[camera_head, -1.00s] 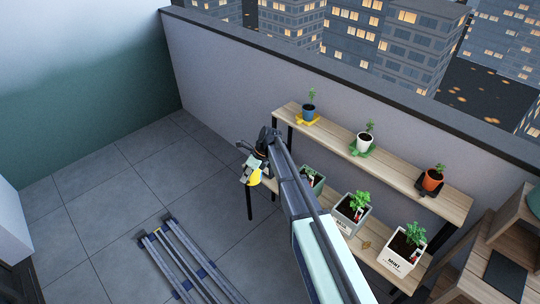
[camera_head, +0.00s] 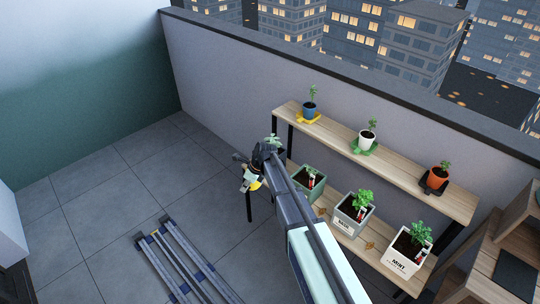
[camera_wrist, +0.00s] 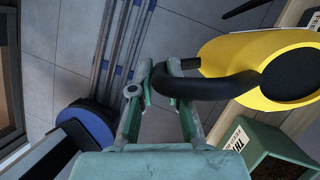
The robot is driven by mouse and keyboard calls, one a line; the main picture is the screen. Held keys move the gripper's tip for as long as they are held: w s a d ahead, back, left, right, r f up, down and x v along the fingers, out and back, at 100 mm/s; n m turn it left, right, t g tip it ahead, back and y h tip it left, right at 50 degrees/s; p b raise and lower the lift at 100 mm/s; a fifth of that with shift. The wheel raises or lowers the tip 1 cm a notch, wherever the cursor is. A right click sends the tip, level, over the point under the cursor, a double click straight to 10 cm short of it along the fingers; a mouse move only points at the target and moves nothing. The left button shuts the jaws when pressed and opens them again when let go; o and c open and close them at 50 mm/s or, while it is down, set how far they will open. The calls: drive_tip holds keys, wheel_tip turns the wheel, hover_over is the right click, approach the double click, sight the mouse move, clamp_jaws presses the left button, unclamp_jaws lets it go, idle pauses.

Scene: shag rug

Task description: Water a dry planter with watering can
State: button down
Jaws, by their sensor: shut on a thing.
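The yellow watering can (camera_wrist: 245,62) with its black handle (camera_wrist: 205,86) is at the upper right in the wrist view. My gripper (camera_wrist: 163,78) is shut on the black handle. In the head view, my gripper (camera_head: 250,172) is left of the lower shelf, with part of the yellow can (camera_head: 255,185) showing below it. On the lower shelf are a green planter (camera_head: 300,193), a grey planter (camera_head: 345,225) and a white planter labelled MINT (camera_head: 397,262), each with a red-and-white marker in its soil. The green planter also shows at the lower right in the wrist view (camera_wrist: 262,138).
The upper shelf (camera_head: 405,165) holds a blue pot (camera_head: 310,111), a white pot (camera_head: 367,139) and an orange pot (camera_head: 438,178). Wooden boxes stand at the right.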

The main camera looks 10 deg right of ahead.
drive_tip(key=shift+w+f+t+b, duration=0.15)
drive_tip(key=shift+f+t+b, duration=0.55)
drive_tip(key=shift+f+b, duration=1.1)
drive_tip(key=shift+f, duration=0.1)
drive_tip(key=s+a+r+p, duration=0.2)
drive_tip(key=s+a+r, duration=0.1)
drive_tip(key=s, duration=0.3)
drive_tip(key=shift+r+p, duration=0.4)
drive_tip(key=shift+r, duration=0.15)
drive_tip(key=shift+s, duration=0.1)
